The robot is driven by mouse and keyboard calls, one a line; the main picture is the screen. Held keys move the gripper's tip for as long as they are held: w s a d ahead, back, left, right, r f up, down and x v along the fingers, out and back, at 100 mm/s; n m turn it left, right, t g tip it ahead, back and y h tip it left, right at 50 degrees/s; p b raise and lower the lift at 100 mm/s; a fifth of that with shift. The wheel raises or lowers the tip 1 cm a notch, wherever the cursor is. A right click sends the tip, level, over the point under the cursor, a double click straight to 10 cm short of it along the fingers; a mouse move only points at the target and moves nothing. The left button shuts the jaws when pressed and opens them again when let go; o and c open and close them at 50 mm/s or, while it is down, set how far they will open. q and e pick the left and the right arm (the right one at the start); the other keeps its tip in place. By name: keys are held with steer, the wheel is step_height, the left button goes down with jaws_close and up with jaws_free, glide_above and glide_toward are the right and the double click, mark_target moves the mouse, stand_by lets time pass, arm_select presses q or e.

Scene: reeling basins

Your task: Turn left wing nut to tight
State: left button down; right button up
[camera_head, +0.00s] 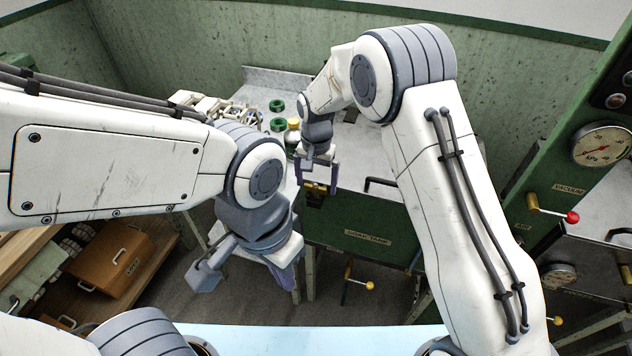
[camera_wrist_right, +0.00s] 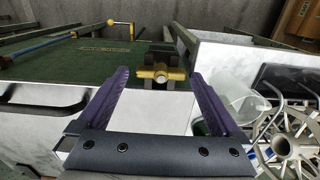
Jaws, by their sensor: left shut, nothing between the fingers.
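The brass wing nut (camera_head: 315,189) sits on a dark clamp at the left front corner of the green tank. In the right wrist view the wing nut (camera_wrist_right: 160,75) lies crosswise, beyond and between the purple fingers. My right gripper (camera_wrist_right: 160,90) is open with nothing between its fingers. In the head view my right gripper (camera_head: 318,182) is just above the wing nut; whether it touches the nut I cannot tell. My left gripper (camera_head: 291,284) is shut and empty, lower and left of the nut, in front of the tank's left side.
The green tank front (camera_head: 350,215) carries a label. A white reel (camera_wrist_right: 285,145) and a clear container (camera_wrist_right: 228,98) are beside the right gripper. A gauge panel (camera_head: 600,145) stands right.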

mark_target(316, 184)
step_height(316, 184, up, 10)
steer(key=b, duration=0.2)
steer(key=shift+r, duration=0.25)
stand_by(0.4)
steer(key=s+d+f+n+t, duration=0.1)
steer(key=s+d+f+n, duration=0.1)
steer(key=s+d, duration=0.7)
steer(key=s+d+f+n+t, duration=0.2)
steer(key=s+d, duration=0.8)
steer(key=s+a+r+n+g, duration=0.1)
steer(key=s+a+r+n, duration=0.2)
steer(key=s+a, duration=0.3)
steer(key=s+a+r+n+g+y, duration=0.1)
steer(key=s+a+r+n+g, duration=0.1)
steer(key=s+a, duration=0.5)
steer(key=shift+s+a+r+n, duration=0.15)
steer(key=shift+a+r+n, duration=0.45)
steer(key=shift+n, duration=0.5)
